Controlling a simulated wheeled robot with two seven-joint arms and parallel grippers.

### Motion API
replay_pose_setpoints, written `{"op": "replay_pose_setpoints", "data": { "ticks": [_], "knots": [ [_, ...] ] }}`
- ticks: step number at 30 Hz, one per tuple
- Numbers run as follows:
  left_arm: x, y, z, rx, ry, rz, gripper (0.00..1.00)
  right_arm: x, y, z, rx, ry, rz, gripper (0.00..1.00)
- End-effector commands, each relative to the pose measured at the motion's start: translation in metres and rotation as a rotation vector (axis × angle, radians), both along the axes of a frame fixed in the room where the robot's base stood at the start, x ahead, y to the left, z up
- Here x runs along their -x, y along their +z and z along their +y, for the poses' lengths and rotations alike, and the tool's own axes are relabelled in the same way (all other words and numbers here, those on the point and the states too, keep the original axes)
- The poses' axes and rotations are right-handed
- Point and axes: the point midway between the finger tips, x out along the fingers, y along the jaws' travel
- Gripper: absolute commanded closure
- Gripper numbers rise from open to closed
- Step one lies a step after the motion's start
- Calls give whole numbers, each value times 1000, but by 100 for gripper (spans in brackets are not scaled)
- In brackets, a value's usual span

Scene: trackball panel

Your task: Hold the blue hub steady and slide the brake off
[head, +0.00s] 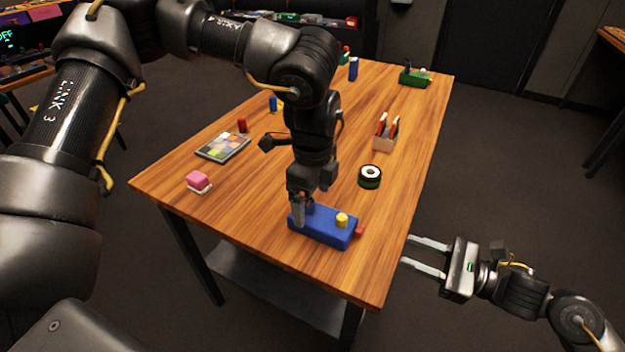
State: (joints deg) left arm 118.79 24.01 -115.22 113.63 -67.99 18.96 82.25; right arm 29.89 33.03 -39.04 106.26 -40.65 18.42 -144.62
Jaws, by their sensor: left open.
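The blue hub (322,232) is a blue block lying near the front right part of the wooden table. A yellow knob (342,219) stands on its top and a small red piece (359,232) sits at its right end. I cannot tell which part is the brake. My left gripper (303,217) points down over the hub's left end with its jaws open; I cannot tell whether it touches the hub. The arm hides part of that end. My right gripper (424,257) is open and empty, off the table's right edge, its fingers pointing left.
The table (270,215) also carries a pink block (198,181), a colour-patch tablet (223,147), a black-and-green roll with white centre (370,175), a box with upright items (385,138) and a green block (414,78). Bare wood lies left of the hub.

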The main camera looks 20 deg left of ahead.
Motion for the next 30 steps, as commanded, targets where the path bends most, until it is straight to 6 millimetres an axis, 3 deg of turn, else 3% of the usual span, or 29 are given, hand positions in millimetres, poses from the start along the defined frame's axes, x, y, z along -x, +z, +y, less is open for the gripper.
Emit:
{"op": "replay_pose_setpoints", "data": {
  "ticks": [3,9,21,30],
  "knots": [
    [0,-20,0,0,0,3,11,0,0,0,0,0,0,64],
    [0,-43,0,0,0,1,11,0,0,0,0,0,0,64],
    [0,-51,0,2,0,0,11,0,0,0,0,0,0,64],
    [0,-51,0,1,0,0,48,0,0,0,0,0,0,64]
  ]
}}
